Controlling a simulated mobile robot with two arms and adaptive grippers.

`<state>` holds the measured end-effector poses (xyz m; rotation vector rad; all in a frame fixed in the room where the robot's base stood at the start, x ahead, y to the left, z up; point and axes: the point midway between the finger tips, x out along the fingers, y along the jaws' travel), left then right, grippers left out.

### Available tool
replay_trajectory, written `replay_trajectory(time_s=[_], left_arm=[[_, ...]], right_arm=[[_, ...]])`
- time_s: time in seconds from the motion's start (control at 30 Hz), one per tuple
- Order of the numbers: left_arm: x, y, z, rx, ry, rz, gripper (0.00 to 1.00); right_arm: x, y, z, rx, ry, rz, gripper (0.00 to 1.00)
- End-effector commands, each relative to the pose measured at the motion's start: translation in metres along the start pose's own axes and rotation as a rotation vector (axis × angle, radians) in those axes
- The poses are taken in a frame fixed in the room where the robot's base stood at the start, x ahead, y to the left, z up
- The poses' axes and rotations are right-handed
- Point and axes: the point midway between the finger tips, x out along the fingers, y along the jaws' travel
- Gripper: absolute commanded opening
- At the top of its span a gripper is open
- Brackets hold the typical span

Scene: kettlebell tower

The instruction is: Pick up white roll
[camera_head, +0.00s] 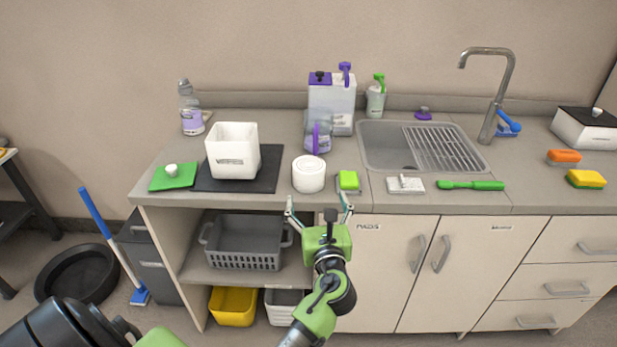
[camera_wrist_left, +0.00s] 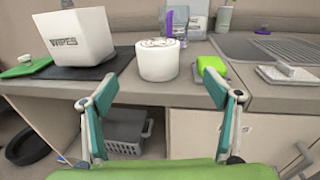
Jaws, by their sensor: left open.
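The white roll (camera_head: 309,174) stands upright on the grey counter, near its front edge. It also shows in the left wrist view (camera_wrist_left: 158,60), centred ahead of the fingers. My left gripper (camera_head: 319,203) is open and empty, its teal fingers spread in front of the counter's front edge. The roll lies beyond the fingertips, apart from them and between their lines in the left wrist view (camera_wrist_left: 160,90). My right gripper does not show.
A white wipes box (camera_head: 232,151) on a dark mat (camera_head: 270,168) stands left of the roll. A green sponge (camera_head: 348,181) sits close on its right. Clear containers (camera_head: 318,134) stand behind it. The counter's front edge (camera_head: 250,201) and a shelf with a grey basket (camera_head: 245,245) lie below.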

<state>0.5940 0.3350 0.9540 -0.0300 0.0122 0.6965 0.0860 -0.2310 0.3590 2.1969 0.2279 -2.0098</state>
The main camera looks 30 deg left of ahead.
Motion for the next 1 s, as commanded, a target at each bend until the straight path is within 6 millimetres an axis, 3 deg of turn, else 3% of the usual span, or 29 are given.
replay_trajectory(time_s=[0.1,0.4,0.67,1.0], left_arm=[[0.011,0.003,0.014,0.026,-0.026,0.016,0.81],[0.069,0.004,0.015,0.025,-0.024,0.014,0.81],[0.089,0.004,0.014,0.022,-0.022,0.012,0.81],[0.132,0.006,0.016,0.023,-0.022,0.012,0.81]], right_arm=[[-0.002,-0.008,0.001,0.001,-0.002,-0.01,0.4],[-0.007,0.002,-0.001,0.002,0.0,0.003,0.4],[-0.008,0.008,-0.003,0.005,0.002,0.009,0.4],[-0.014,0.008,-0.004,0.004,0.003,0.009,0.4]])
